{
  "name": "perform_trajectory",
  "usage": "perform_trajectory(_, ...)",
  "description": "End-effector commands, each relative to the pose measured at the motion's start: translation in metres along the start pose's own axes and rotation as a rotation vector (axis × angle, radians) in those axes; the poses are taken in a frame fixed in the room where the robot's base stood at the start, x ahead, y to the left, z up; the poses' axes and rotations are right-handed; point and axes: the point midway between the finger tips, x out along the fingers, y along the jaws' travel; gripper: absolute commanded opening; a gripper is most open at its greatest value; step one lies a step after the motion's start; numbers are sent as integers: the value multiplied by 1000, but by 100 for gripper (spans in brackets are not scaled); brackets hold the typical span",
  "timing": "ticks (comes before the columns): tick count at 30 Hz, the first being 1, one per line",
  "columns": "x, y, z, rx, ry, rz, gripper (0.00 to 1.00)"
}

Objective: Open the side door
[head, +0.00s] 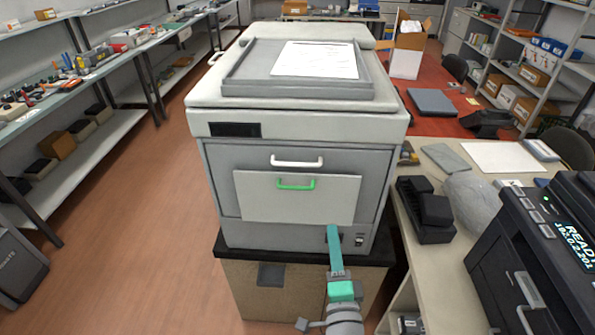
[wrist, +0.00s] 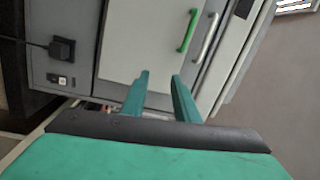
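A large grey printer (head: 220,190) stands on a black-topped cabinet in the head view. Its front has a light panel (head: 255,200) with a green handle (head: 296,184), and a white handle (head: 297,161) sits just above. The panel looks closed. In the wrist view, the panel (wrist: 145,40), green handle (wrist: 187,30) and pale handle (wrist: 205,40) appear turned sideways. My gripper (head: 334,228) is in front of the printer's lower right front, below the green handle. In the wrist view, my gripper (wrist: 160,76) has its teal fingers apart, empty, and clear of both handles.
A power switch and plug (wrist: 62,48) are on the printer's lower front. A table (head: 435,270) at right holds a black device (head: 540,250) and a grey rounded object (head: 472,202). Shelves (head: 75,75) line the left. The floor (head: 130,230) between is clear.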

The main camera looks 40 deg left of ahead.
Motion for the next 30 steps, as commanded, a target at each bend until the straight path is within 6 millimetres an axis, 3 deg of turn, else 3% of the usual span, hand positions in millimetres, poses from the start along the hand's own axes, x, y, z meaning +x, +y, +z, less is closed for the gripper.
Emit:
perform_trajectory(1,12,-19,3,21,-46,-32,28)
perform_trajectory(3,25,-40,11,56,-111,-62,28)
perform_trajectory(9,42,-81,29,115,-249,-106,28)
perform_trajectory(17,53,-94,37,131,-293,-115,28)
perform_trajectory(30,121,-103,56,129,-291,-115,28)
